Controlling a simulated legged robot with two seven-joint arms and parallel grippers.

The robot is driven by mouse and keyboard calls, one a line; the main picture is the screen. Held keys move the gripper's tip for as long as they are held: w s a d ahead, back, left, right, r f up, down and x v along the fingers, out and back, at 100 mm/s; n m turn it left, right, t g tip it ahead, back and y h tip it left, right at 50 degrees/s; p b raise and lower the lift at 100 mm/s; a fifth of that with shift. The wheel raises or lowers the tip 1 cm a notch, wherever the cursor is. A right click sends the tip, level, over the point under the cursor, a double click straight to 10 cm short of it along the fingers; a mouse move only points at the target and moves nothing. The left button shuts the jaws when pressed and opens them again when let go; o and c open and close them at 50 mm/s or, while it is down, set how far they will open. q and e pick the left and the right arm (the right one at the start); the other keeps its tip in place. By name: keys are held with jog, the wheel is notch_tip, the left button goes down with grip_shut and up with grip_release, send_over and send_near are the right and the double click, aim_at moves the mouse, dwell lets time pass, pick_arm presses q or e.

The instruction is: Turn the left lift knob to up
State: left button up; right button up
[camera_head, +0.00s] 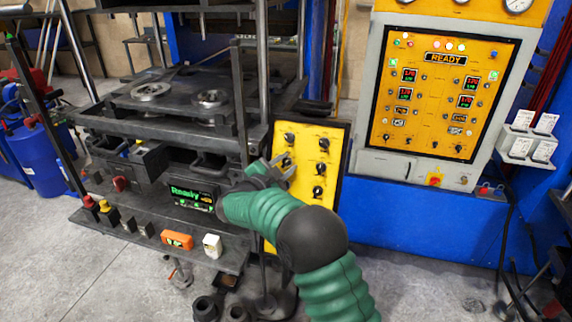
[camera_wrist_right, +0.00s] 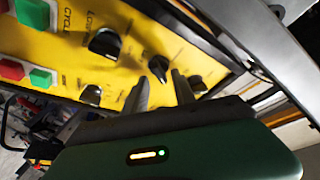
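A yellow panel (camera_head: 309,150) with several black knobs stands right of the press in the head view. My right arm reaches up to it, with the right gripper (camera_head: 281,170) at the panel's left side, near the left-column knobs (camera_head: 287,160). In the right wrist view the right gripper (camera_wrist_right: 160,78) has its two fingers apart, with a black knob (camera_wrist_right: 158,67) in line between the fingertips. Contact with the knob cannot be told. Another knob (camera_wrist_right: 105,43) is to the left. The lettering is too blurred to tell which is the left lift knob. My left gripper is not in view.
The press (camera_head: 165,105) stands on the left, with a small green-lettered display (camera_head: 190,197) on its front. A control cabinet (camera_head: 440,95) reading READY stands at the right. Green and red buttons (camera_wrist_right: 40,77) lie left of the knobs in the wrist view. Grey floor is in front.

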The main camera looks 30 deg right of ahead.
jog(key=shift+a, duration=0.2)
jog(key=b+v, duration=0.4)
jog(key=v, duration=1.2)
jog(key=shift+a, duration=0.25)
jog(key=shift+s+d+f, duration=0.1)
jog(key=shift+s, duration=0.1)
